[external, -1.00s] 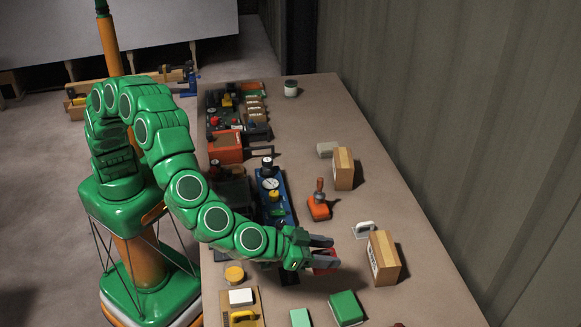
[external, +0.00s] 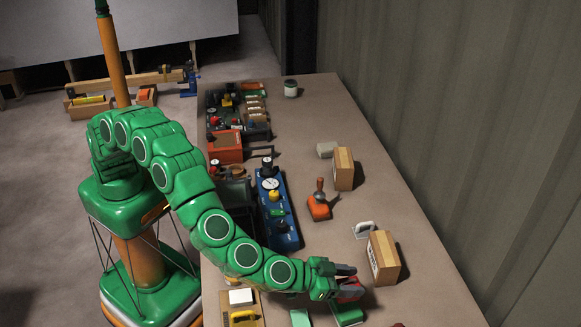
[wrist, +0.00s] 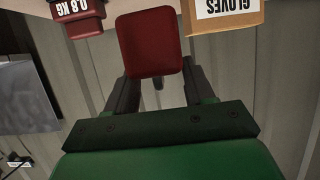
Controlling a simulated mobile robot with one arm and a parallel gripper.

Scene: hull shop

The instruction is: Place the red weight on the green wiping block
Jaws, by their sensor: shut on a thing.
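The red weight (external: 350,283) is between the two dark fingers of my gripper (external: 347,282), which is shut on it. In the wrist view the weight (wrist: 150,42) shows as a dark red rounded block at the finger ends. The larger green block (external: 346,314), which looks like the green wiping block, lies on the bench directly below the weight in the external view. My gripper partly covers it. I cannot tell whether the weight touches it. The wrist view does not clearly show this block.
A smaller green block (external: 300,317) lies to the left. A cardboard box (external: 384,258) marked gloves (wrist: 222,10) stands close on the right. A dark red piece marked 0.8 KG (wrist: 76,18) is nearby. The blue gauge panel (external: 277,215) lies behind my arm.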

